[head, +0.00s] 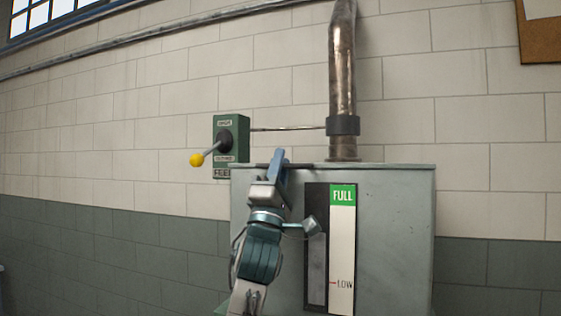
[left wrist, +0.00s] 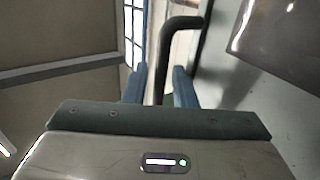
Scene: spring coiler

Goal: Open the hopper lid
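The grey hopper (head: 395,215) stands against the wall, its flat lid (head: 400,165) lying level along the top, so it looks shut. My left gripper (head: 279,160) is at the top front edge of the hopper, left of the pipe. In the left wrist view a dark bent handle bar (left wrist: 164,50) passes between the two blue fingers of my left gripper (left wrist: 160,82). Gaps show on both sides of the bar, so the fingers are open around it and not clamped. The handle is mostly hidden behind the gripper in the head view. My right gripper is not in view.
A metal pipe (head: 343,80) with a dark collar rises behind the hopper top. A green lever box (head: 229,140) with a yellow knob (head: 196,160) is on the wall to the left. A level gauge (head: 342,245) marks the hopper front. The left side is clear.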

